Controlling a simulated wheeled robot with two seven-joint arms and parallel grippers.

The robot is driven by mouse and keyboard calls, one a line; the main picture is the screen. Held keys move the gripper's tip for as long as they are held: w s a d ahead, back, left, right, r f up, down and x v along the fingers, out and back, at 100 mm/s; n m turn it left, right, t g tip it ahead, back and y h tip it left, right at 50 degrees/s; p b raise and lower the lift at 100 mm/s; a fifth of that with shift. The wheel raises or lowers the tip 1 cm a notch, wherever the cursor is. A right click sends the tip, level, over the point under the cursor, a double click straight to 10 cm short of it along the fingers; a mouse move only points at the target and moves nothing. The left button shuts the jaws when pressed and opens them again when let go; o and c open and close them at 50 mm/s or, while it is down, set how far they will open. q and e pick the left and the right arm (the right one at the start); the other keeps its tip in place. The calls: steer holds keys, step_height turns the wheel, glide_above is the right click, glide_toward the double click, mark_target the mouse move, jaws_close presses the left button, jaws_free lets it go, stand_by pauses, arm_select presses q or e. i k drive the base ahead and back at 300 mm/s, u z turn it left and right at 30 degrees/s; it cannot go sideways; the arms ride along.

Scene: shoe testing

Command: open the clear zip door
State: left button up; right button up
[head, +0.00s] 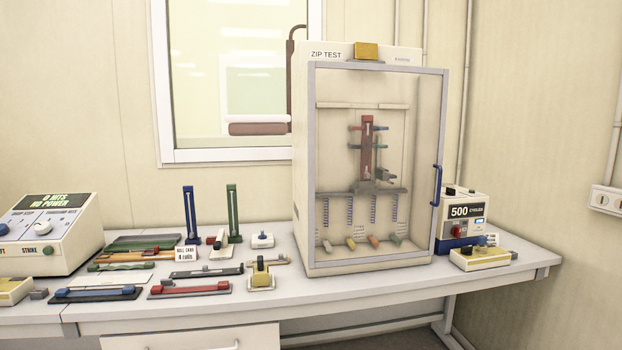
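The zip test cabinet (304,175) stands on the bench with a "ZIP TEST" label at its top. Its clear door (335,85) has a grey frame, covers the front and looks shut. A blue handle (437,185) is on the door's right edge. Behind the door, a red upright piece (367,145) stands on a grey fixture, with several small coloured pieces on the cabinet floor. Neither of my grippers shows in the head view.
A counter box reading "500 cycles" (461,218) stands right of the cabinet, with a cream box (482,259) in front of it. Several zip strips and a red zip piece (190,288) lie to the left. A strike console (48,235) is at far left. The bench's right end (535,258) is clear.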

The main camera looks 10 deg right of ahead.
mark_target(312, 65)
steer(key=u, duration=0.05)
steer(key=k, duration=0.55)
steer(key=z, duration=1)
steer(key=i, duration=0.6)
steer(key=z, duration=0.7)
steer(key=i, duration=1.35)
steer(key=u, duration=0.55)
